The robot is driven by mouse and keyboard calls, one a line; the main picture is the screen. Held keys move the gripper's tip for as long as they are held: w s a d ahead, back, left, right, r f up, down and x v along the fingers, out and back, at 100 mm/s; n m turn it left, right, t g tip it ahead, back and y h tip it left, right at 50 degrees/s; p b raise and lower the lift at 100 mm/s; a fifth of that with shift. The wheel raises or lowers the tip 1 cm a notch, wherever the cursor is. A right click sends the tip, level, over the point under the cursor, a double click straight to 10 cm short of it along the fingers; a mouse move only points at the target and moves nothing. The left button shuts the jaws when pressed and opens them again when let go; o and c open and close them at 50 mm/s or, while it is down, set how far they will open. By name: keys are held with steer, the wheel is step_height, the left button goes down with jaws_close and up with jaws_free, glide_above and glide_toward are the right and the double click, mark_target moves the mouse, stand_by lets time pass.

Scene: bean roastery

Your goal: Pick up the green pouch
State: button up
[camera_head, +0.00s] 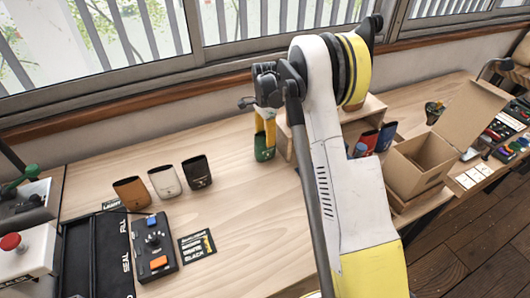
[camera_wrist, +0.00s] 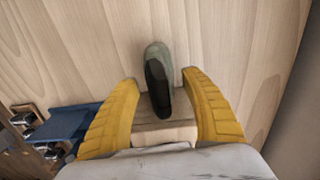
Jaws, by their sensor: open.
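The green pouch (camera_head: 263,153) stands on the wooden table in the head view, just left of a wooden stand. In the wrist view the dark green pouch (camera_wrist: 156,58) shows from above with its dark mouth, in the gap between the fingertips. My gripper (camera_head: 264,129) has its yellow fingers pointing down at the pouch's top, partly hiding it. In the wrist view my gripper (camera_wrist: 161,76) is open, with a finger on each side of the pouch and visible gaps. I cannot tell how far down the fingers reach.
Brown (camera_head: 131,193), white (camera_head: 165,181) and black (camera_head: 197,172) pouches stand to the left. A wooden stand (camera_head: 370,107) is close on the right, with blue and red pouches near it. An open cardboard box (camera_head: 415,160) stands farther right. The table's middle is clear.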

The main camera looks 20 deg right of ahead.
steer(key=c, duration=1)
